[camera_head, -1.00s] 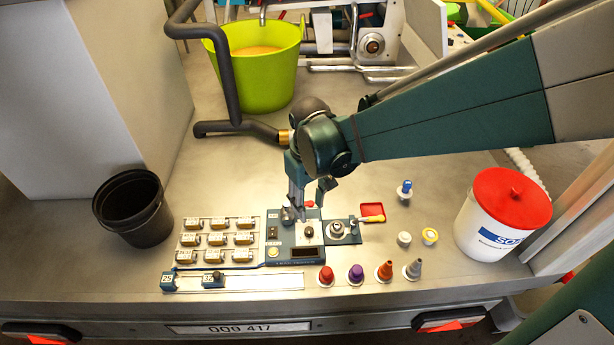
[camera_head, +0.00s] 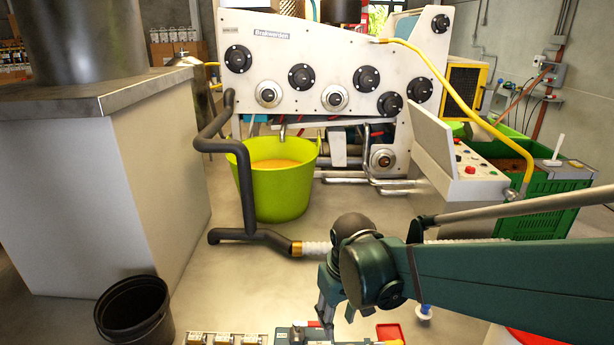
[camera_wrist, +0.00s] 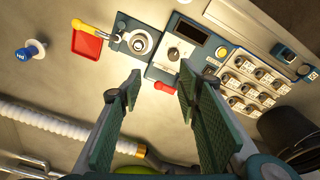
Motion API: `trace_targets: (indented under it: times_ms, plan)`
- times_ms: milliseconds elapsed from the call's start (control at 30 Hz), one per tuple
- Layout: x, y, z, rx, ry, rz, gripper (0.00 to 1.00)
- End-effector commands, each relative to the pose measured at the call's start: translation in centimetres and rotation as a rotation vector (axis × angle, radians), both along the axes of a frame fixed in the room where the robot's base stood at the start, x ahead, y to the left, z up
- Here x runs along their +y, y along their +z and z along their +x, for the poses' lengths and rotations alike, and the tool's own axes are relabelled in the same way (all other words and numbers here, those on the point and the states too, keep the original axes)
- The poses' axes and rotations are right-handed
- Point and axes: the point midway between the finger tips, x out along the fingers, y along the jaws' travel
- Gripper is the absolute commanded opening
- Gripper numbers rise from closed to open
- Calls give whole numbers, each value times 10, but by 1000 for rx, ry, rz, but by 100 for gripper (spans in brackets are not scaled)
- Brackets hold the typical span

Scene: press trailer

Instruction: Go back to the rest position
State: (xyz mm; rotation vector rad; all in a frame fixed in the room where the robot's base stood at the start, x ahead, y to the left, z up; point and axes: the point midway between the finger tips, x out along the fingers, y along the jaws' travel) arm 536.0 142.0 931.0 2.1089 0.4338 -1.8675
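My gripper (camera_wrist: 165,110) is open and empty in the wrist view, its two green-padded fingers well apart. It hangs above the trailer surface, just short of the teal control panel (camera_wrist: 190,45). A red-tipped lever (camera_wrist: 163,87) shows between the fingers. In the head view my gripper (camera_head: 328,318) is low in the picture, in front of the panel (camera_head: 300,335), which is mostly cut off by the bottom edge. My arm reaches in from the right.
A black bucket (camera_head: 135,315) stands at the left and a lime tub (camera_head: 278,185) behind. A black pipe (camera_head: 240,170) with a white hose (camera_wrist: 50,120) runs close by the arm. A red tray (camera_wrist: 87,44) and a blue-topped peg (camera_wrist: 30,50) sit beside the panel. A large machine (camera_head: 320,70) fills the back.

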Motion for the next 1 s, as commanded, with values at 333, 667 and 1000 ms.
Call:
trace_targets:
  times_ms: [333, 667, 1000]
  plan:
    - [-35, 34, -16, -101, -89, 31, 34]
    - [-65, 60, -34, -196, -171, 56, 34]
    - [-94, 82, -55, -296, -254, 81, 34]
